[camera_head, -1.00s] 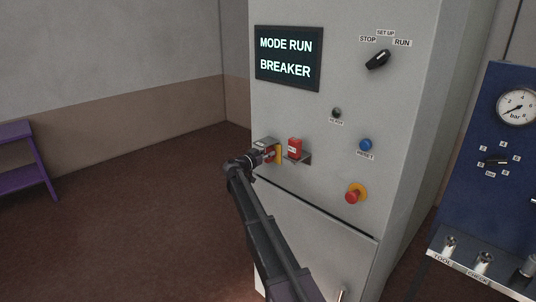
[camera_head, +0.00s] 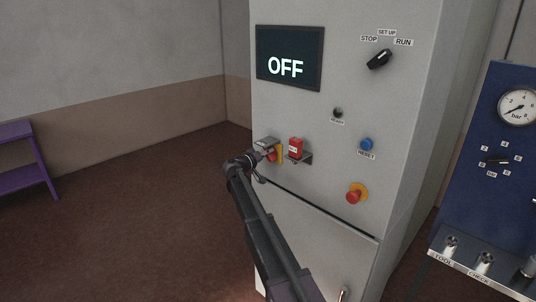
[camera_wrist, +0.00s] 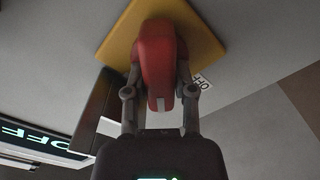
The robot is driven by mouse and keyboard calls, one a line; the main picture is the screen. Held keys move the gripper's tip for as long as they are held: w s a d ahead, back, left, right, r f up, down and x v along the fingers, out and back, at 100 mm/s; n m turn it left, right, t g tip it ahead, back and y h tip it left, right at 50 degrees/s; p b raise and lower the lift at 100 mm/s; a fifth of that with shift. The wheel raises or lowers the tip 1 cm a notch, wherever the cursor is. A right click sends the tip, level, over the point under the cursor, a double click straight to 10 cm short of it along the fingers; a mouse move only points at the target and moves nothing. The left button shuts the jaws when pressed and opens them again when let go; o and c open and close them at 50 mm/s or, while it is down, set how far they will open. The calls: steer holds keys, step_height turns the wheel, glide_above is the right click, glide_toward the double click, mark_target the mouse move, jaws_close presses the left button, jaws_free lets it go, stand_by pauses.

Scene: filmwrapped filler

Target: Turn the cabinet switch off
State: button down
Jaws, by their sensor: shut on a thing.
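The cabinet switch is a red handle (camera_wrist: 158,60) on a yellow plate (camera_wrist: 118,40) in the wrist view. My gripper (camera_wrist: 160,85) has one finger on each side of the handle and is shut on it. A small OFF label (camera_wrist: 203,84) sits beside the plate. The cabinet display (camera_head: 287,60) reads OFF.
A blue RESET button (camera_head: 366,144), a red stop button (camera_head: 354,196) and a black mode selector (camera_head: 379,59) are on the cabinet (camera_head: 345,110). A blue gauge panel (camera_head: 490,200) stands right.

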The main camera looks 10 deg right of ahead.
steer(key=n, duration=0.4)
steer(key=shift+w+f+n, duration=0.1)
steer(key=shift+n, duration=0.2)
steer(key=n, duration=0.4)
steer(key=shift+f, duration=0.1)
steer(key=shift+a, duration=0.1)
steer(key=shift+c, duration=2.2)
jaws_free()
steer(key=v, duration=1.2)
